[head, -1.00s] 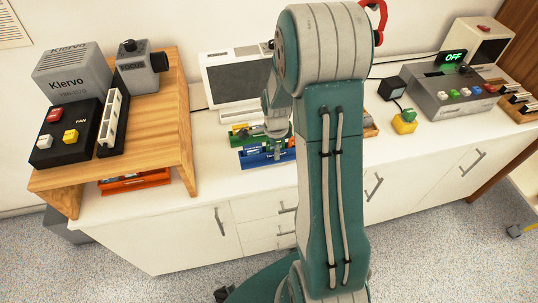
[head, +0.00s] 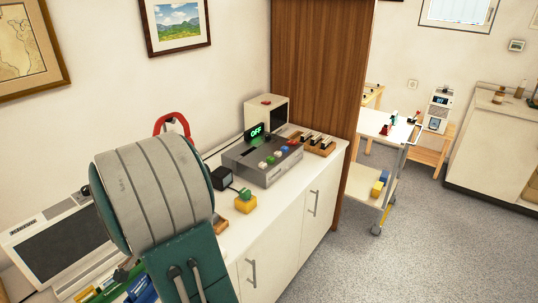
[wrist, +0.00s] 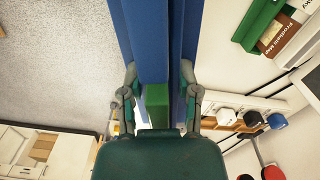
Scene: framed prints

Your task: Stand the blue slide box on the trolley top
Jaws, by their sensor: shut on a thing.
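The blue slide box (wrist: 155,40) fills the top middle of the wrist view, between the two fingers of my gripper (wrist: 160,92), which is shut on it. In the head view part of the blue box (head: 143,288) shows at the bottom left beside my arm. The gripper itself is hidden there behind the arm. The trolley top (head: 392,128) is a white surface at the right of the head view, beyond the wooden panel. Small red, white and dark things stand on it.
A tall wooden panel (head: 318,70) stands between counter and trolley. The trolley's lower shelf carries yellow and blue things (head: 380,183). Grey floor (head: 400,255) is open at right.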

